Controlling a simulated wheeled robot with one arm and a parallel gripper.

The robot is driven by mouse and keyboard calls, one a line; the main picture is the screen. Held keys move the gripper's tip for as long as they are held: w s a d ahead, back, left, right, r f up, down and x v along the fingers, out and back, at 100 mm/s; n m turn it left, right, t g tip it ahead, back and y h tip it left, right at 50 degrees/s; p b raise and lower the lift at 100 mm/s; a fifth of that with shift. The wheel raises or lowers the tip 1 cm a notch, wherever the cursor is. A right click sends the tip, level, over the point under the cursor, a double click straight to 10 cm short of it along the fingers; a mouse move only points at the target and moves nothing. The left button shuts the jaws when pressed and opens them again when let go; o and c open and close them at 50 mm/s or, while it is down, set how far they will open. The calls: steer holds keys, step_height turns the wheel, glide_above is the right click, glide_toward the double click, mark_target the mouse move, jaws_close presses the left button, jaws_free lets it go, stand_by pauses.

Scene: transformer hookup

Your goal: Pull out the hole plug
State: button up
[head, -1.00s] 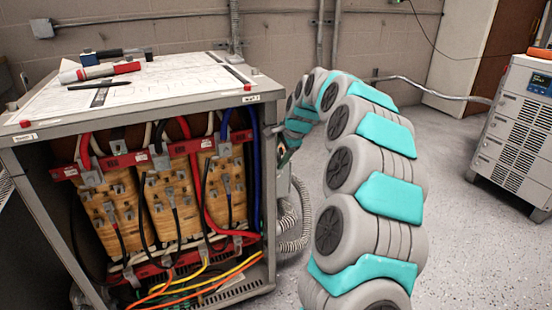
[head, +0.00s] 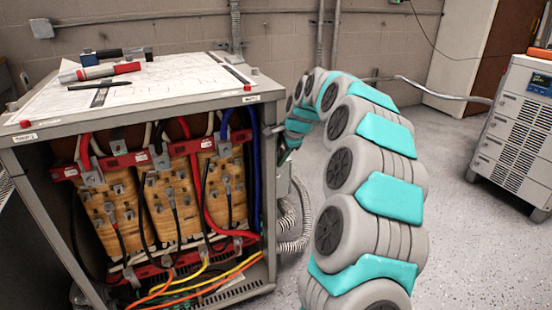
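The open transformer cabinet (head: 265,190) stands at the left in the head view. My grey and teal arm rises from the lower right and curves over to the cabinet's right side. My gripper (head: 286,152) is at the far end of the arm, close beside that side. Its fingers are too small and too hidden to tell whether they are open or shut, or whether they touch anything. I cannot make out the hole plug; the cabinet's right side is seen edge-on and partly covered by my arm.
A drawing sheet (head: 165,84) with tools, including a red and white tube (head: 103,71), lies on the cabinet top. Flexible conduit (head: 300,222) hangs on the cabinet's right. A grey power unit (head: 515,135) stands far right. The floor (head: 465,240) between is clear.

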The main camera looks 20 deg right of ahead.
jaws_close()
steer(key=shift+d, duration=1.4)
stand_by(0.4)
steer(key=shift+w+d+p, duration=0.1)
steer(key=shift+d+p, duration=0.4)
steer(key=shift+d, duration=1.95)
